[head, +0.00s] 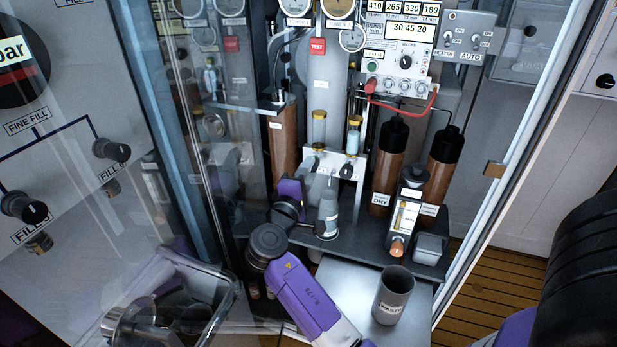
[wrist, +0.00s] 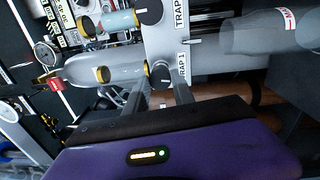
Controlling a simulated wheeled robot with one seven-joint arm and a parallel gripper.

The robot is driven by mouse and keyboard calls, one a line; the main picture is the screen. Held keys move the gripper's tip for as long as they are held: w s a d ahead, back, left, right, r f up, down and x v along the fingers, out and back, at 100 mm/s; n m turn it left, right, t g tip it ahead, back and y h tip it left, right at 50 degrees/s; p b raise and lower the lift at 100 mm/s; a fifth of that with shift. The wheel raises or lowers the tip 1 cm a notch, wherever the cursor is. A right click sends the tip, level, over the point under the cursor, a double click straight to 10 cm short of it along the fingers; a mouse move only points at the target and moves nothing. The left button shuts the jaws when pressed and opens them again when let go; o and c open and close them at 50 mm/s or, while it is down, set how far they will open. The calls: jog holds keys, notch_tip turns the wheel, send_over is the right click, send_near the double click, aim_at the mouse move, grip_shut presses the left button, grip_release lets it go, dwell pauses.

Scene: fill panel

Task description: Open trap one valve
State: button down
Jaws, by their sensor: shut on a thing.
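The trap panel (head: 338,160) is a pale plate below two yellow-capped tubes in the head view. In the wrist view, its TRAP 1 label (wrist: 183,66) is beside my gripper (wrist: 162,98). The two fingers reach the plate below the left tube and are shut on the trap one valve. In the head view my gripper (head: 316,178) is at the left part of the panel. The other trap's black knob (head: 346,171) is free to the right; it also shows in the wrist view (wrist: 149,12).
A grey cylinder (head: 328,215) stands close below my gripper. A grey labelled cup (head: 393,293) stands on the front shelf. Brown black-capped bottles (head: 390,150) stand at the right. A glass door (head: 195,130) is at the left.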

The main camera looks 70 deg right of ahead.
jog(key=shift+f+m, duration=0.15)
jog(key=shift+m, duration=0.15)
jog(key=shift+s, duration=0.1)
jog(key=c, duration=1.1)
grip_release()
